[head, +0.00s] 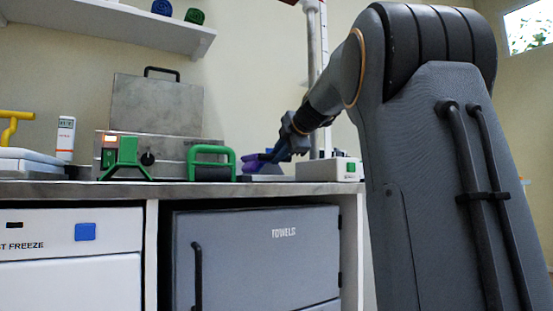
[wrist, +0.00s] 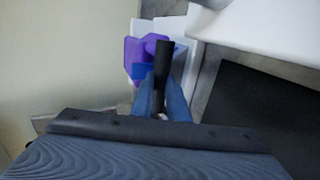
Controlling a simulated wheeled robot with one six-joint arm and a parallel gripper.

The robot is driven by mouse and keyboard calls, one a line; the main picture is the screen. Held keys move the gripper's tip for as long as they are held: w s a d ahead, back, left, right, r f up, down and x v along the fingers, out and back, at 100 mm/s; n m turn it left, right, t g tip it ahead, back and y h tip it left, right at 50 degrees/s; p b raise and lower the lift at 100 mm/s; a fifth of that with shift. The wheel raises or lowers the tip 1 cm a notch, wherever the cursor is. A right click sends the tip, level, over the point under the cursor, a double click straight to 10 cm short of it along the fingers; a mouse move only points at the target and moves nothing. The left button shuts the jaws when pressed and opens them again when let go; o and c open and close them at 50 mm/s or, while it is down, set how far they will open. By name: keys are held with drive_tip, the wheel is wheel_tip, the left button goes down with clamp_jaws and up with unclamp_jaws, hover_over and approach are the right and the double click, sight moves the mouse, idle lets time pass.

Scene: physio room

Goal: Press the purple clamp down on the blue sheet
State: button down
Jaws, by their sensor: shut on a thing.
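My gripper (head: 268,157) is low over the counter, between the green handle and the white box. In the wrist view its two blue-grey fingers (wrist: 163,98) are closed on a black bar, which looks like the handle of the purple clamp (wrist: 138,50). The purple clamp (head: 251,162) also shows in the head view at the fingertips, partly hidden by them. A small blue patch (wrist: 142,71), probably the blue sheet, shows against the purple part in the wrist view. I cannot tell whether the clamp presses on it.
A metal steriliser-like box (head: 160,148) with a raised lid and green fittings stands left on the counter (head: 180,194). A white box with a green button (head: 328,170) and a pole (head: 324,80) stand close on the right. A shelf (head: 120,22) hangs above.

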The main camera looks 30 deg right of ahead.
drive_tip(key=shift+d+f, duration=0.1)
drive_tip(key=shift+f, duration=0.95)
drive_tip(key=c, duration=1.7)
unclamp_jaws()
drive_tip(key=shift+d, duration=0.1)
drive_tip(key=shift+r, duration=0.1)
drive_tip(key=shift+s, duration=0.1)
drive_tip(key=shift+s+r, duration=0.1)
drive_tip(key=shift+r, duration=0.05)
drive_tip(key=p+v, duration=0.2)
drive_tip(key=v, duration=0.5)
drive_tip(key=shift+s+r+p, duration=0.25)
drive_tip(key=shift+r+p, duration=0.05)
